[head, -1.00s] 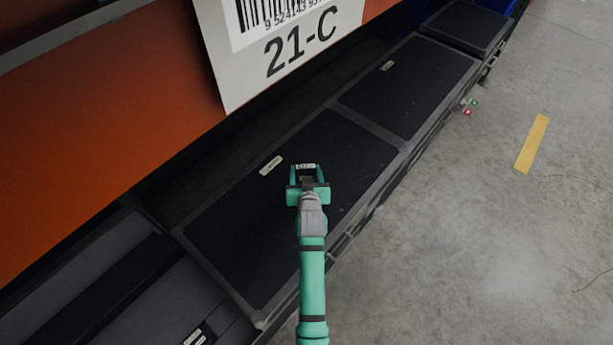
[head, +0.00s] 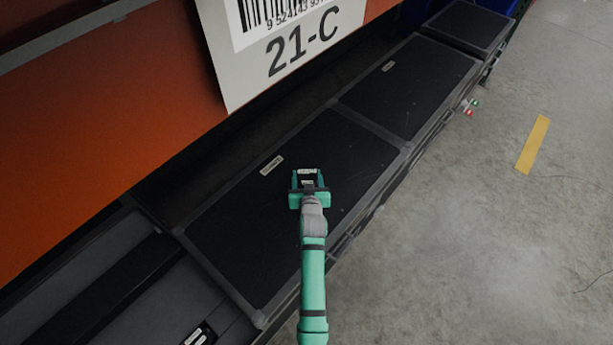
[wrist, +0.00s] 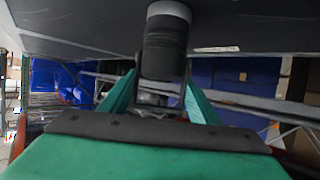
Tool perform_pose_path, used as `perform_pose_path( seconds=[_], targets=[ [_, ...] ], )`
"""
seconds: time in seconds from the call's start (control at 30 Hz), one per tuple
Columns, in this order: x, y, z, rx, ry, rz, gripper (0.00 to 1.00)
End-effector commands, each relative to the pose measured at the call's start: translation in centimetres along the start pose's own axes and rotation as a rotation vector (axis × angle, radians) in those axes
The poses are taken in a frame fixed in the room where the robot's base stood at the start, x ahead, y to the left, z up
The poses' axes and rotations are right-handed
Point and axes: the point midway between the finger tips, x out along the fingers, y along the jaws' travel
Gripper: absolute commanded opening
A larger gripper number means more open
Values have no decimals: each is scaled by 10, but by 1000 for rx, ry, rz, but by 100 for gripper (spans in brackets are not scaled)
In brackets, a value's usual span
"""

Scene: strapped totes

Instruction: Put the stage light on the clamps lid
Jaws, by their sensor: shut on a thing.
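My gripper (head: 309,175) is over the near large black lid (head: 300,215) in the head view. Its two green fingers are closed on the stage light, a dark cylinder with a pale end (wrist: 166,42) and a thin bracket in the wrist view. In the head view only a small dark and white part of the light shows between the fingers. In the wrist view its pale end is near the dark lid surface (wrist: 75,30); I cannot tell whether they touch. A second black lid (head: 410,90) lies beyond. Both lids carry small pale labels that I cannot read, so I cannot tell which is the clamps lid.
A smaller black lid (head: 468,22) is at the far end of the row. An orange panel with a white 21-C sign (head: 290,50) stands along the left. Open concrete floor (head: 500,240) with a yellow stripe (head: 533,145) is on the right.

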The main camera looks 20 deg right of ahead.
Motion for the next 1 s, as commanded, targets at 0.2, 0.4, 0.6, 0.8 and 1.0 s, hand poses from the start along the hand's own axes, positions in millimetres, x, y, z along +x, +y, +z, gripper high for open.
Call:
perform_pose_path(
  seconds=[0.2, 0.4, 0.6, 0.8, 1.0],
  targets=[
    [0, 0, 1, 0, 0, 0, 75],
    [0, -1, 1, -1, 0, -2, 75],
    [-9, -1, -2, -2, -1, -1, 75],
    [-45, -1, -2, -1, -1, -1, 75],
    [-84, -2, -2, -2, -2, -3, 75]
  ],
)
